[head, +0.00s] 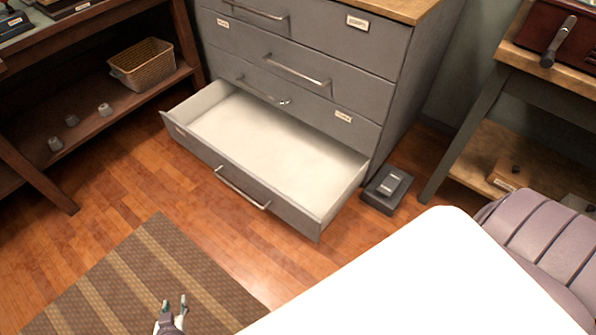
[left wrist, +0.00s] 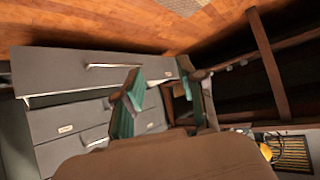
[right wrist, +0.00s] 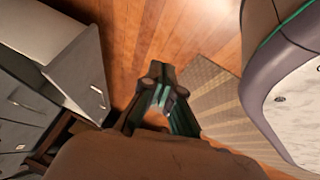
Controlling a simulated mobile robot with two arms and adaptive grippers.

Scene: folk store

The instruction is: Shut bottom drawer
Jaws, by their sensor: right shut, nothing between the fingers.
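The bottom drawer (head: 190,145) of the grey cabinet (head: 395,110) is pulled far out and its white inside looks empty. Its bar handle (head: 243,188) is on the grey front panel. The drawer front also shows in the left wrist view (left wrist: 60,75) and the right wrist view (right wrist: 78,65). My left gripper (head: 174,303) is over the striped rug, in front of the drawer and apart from it. In the left wrist view its fingers (left wrist: 167,82) are spread and empty. My right gripper (right wrist: 160,98) is shut and empty, apart from the drawer; it is not visible in the head view.
A small dark box (head: 388,188) lies on the floor beside the cabinet's right side. A wooden shelf (head: 110,110) with a wicker basket (head: 143,66) stands at left. A table (head: 480,95) stands at right. The floor (head: 190,215) between drawer and striped rug (head: 150,265) is clear.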

